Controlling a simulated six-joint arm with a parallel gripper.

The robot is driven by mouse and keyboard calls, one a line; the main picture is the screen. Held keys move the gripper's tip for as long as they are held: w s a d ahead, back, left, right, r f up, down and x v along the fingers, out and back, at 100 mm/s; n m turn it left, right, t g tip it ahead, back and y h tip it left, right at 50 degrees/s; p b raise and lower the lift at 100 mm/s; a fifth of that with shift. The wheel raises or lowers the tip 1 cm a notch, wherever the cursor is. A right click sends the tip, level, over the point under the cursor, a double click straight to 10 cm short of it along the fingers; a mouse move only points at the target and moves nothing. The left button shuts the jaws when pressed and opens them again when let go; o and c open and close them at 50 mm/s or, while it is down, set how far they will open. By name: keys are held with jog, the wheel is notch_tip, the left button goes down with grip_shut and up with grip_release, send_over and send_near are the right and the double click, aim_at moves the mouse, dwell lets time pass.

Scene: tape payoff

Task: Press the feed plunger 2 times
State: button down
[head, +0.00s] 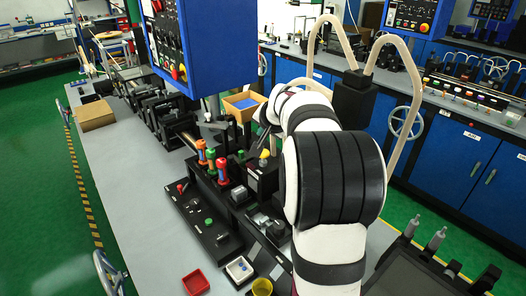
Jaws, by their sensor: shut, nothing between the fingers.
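I cannot tell for sure which part is the feed plunger. A small yellow knob (265,154) tops a dark block on the bench, just beside my gripper. Several upright coloured posts in orange, green and red (222,172) stand on a black fixture left of it. A flat black panel in front carries a green button (208,221) and a red-topped lever (180,188). My gripper (257,148) is small and dark below the white wrist, shut and empty, above the fixture. My arm hides part of it, and I cannot tell whether it touches the knob.
A red tray (196,282), a white tray with blue pieces (239,270) and a yellow cup (262,287) sit at the bench's front. A cardboard box (244,105) stands behind. A blue control box (205,40) hangs above. The grey bench (130,190) is clear at left.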

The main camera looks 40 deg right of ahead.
jog(key=shift+r, duration=1.15)
jog(key=s+a+f+n+g+y, duration=0.2)
jog(key=s+a, duration=0.4)
jog(key=a, duration=0.6)
jog(key=s+a+f+n+g+y, duration=0.15)
jog(key=s+a, duration=0.35)
jog(key=a, duration=0.6)
jog(key=s+a+f+n+g, duration=0.1)
jog(key=s+a+f, duration=0.1)
jog(key=s+a, duration=0.2)
jog(key=s+a+f+n+g+y, duration=0.1)
jog(key=s+a+f+n+g, duration=0.1)
jog(key=s, duration=0.9)
jog(key=s+a+f+n+g+y, duration=0.1)
jog(key=s+a+f+g, duration=0.1)
jog(key=s+a, duration=0.4)
jog(key=shift+s+f+n, duration=0.35)
jog(key=shift+s+f, duration=0.3)
jog(key=shift+s, duration=0.6)
